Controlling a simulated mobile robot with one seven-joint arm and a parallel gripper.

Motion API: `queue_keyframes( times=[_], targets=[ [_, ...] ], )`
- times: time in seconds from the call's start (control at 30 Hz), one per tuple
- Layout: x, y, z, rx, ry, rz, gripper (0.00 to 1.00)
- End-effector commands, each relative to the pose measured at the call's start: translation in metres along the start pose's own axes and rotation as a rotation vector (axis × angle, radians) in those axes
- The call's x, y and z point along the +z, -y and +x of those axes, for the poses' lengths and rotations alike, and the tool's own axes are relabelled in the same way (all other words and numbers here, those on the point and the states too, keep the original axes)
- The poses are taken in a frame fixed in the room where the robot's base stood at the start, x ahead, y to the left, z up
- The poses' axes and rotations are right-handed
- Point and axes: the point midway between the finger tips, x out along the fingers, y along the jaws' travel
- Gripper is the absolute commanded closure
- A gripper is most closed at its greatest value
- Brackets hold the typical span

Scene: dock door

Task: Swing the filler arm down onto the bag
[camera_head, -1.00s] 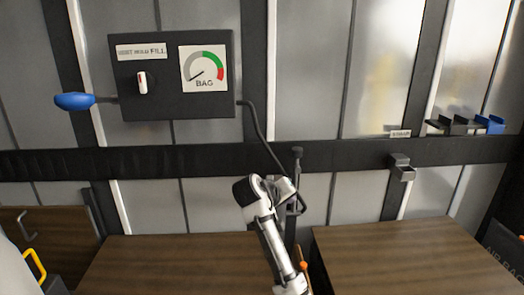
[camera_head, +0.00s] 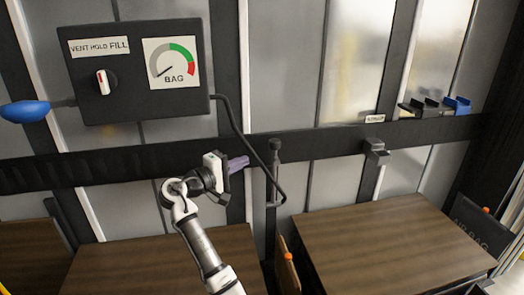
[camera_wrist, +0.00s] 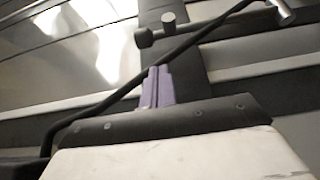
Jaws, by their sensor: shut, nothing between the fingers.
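The filler arm (camera_head: 273,178) is a dark thin bar hanging from a round-topped pivot on the wall rail, with a black hose joined near its lower end. In the wrist view what looks like the filler arm (camera_wrist: 215,30) runs to a pale metal end. A brown bag (camera_head: 287,272) with an orange valve (camera_head: 287,256) stands in the gap between two wooden loads. My gripper (camera_head: 246,161) is shut and empty, its purple fingers pointing right, left of the pivot. In the wrist view my gripper (camera_wrist: 158,72) lies close to the hose; contact cannot be told.
A control box (camera_head: 138,72) with a knob, gauge and blue handle (camera_head: 25,111) is on the wall. The black hose (camera_head: 235,128) droops from it. Wooden loads (camera_head: 390,245) flank the gap. A small bracket (camera_head: 376,152) and a blue holder (camera_head: 457,105) sit right on the rail.

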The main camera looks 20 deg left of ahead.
Motion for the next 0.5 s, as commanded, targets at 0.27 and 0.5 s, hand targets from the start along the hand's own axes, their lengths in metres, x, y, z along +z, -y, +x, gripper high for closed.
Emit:
queue_keyframes(
  times=[0.27,0.5],
  targets=[
    [0.001,-0.002,0.015,0.000,0.002,0.000,1.00],
    [0.001,-0.004,0.059,-0.001,0.003,0.000,1.00]
  ],
)
